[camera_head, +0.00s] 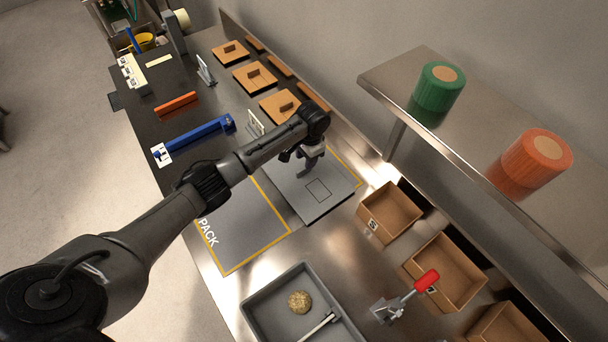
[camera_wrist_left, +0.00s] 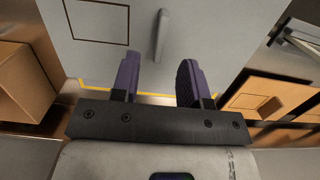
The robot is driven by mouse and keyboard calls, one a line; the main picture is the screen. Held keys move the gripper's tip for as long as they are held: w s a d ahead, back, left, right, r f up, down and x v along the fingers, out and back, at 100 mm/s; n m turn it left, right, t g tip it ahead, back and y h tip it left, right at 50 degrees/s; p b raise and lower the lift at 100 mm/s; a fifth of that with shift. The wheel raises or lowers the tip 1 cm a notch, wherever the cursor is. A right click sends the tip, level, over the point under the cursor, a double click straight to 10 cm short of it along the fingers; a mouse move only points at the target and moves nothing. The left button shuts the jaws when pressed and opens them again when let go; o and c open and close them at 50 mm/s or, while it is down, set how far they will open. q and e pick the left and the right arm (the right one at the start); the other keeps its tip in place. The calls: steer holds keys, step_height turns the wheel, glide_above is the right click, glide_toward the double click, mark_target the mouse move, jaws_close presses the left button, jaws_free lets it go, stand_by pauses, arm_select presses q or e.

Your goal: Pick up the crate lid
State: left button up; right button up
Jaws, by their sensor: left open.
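In the left wrist view the lid (camera_wrist_left: 215,30) fills the upper middle, with a slim raised grey handle (camera_wrist_left: 160,36). My left gripper (camera_head: 306,168) is over the lid's far part, open. In the left wrist view its two purple fingers (camera_wrist_left: 158,75) are apart with nothing between them. The handle lies beyond the fingertips, roughly lined up with the gap. My wrist hides part of the lid in the head view. My right gripper is not in view.
A grey crate (camera_head: 250,306) holding a dough ball (camera_head: 299,301) and a tool stands in front. Open brown boxes (camera_head: 389,211) line the right. A red-handled tool (camera_head: 405,297) is beside them. Wooden lids (camera_head: 255,77) lie behind. A shelf (camera_head: 470,130) overhangs at right.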

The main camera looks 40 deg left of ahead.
mark_target(304, 172)
arm_select(q)
steer(key=shift+s+a+f+b, duration=0.1)
steer(key=shift+s+f+b, duration=0.1)
steer(key=shift+f, duration=1.25)
steer(key=shift+s+a+f+b, duration=0.1)
steer(key=shift+s+f, duration=0.1)
steer(key=shift+f, duration=1.25)
jaws_close()
